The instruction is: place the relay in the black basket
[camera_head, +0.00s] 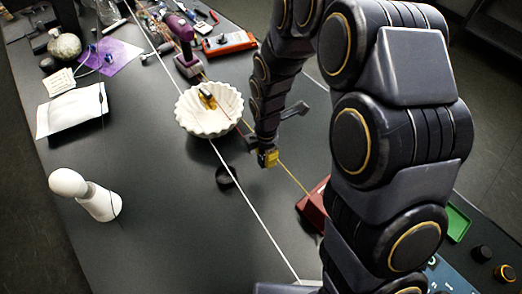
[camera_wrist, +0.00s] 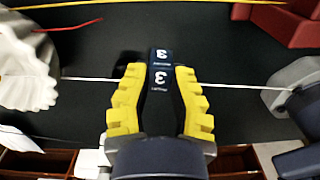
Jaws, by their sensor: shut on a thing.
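My gripper (camera_wrist: 160,100) has its yellow fingers closed on a small dark blue block marked with a white 3, which I take to be the relay (camera_wrist: 160,56). It shows two faces or parts with the same mark, at and between the fingertips. In the head view my gripper (camera_head: 268,158) is above the dark table, right of the white fluted bowl (camera_head: 192,121); the relay is too small to make out there. I cannot make out a black basket for certain in either view. A small dark ring-like thing (camera_head: 226,178) lies left of my gripper.
The fluted bowl holds a small yellow and dark item (camera_head: 207,97). A white cord (camera_head: 250,222) crosses the table (camera_head: 165,230). A red block (camera_head: 312,206) is to the right, partly behind my arm. The front middle is mostly clear.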

